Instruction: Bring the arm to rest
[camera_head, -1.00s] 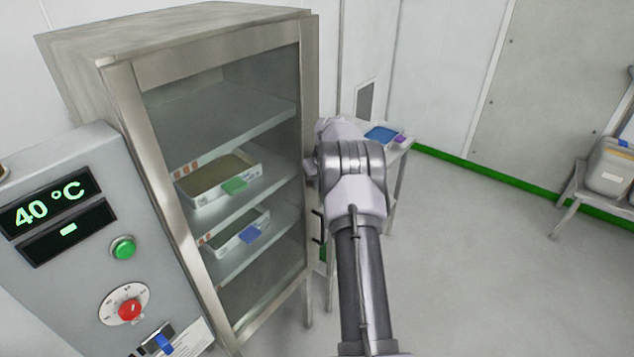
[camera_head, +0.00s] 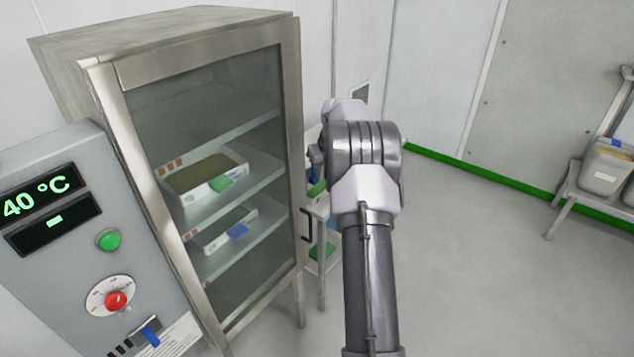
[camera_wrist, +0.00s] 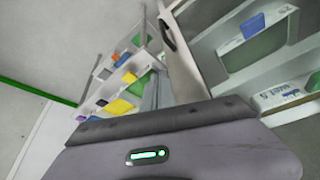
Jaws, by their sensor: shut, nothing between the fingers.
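My arm (camera_head: 365,180) reaches up and forward in the head view, to the right of the glass-fronted cabinet. My gripper (camera_wrist: 180,135) shows in the wrist view as a dark body with a small lit indicator across the bottom. It is shut and holds nothing. In the head view the arm's upper joint hides most of the gripper. The cabinet's door handle (camera_wrist: 167,36) shows just beyond the gripper in the wrist view.
The cabinet (camera_head: 200,60) has its door closed, with two trays (camera_head: 205,190) on its shelves. A control panel (camera_head: 75,260) reading 40 °C stands at left. A small rack (camera_wrist: 100,95) holds coloured items. A bench with tubs (camera_head: 606,168) stands far right. Open floor (camera_head: 480,270) lies right.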

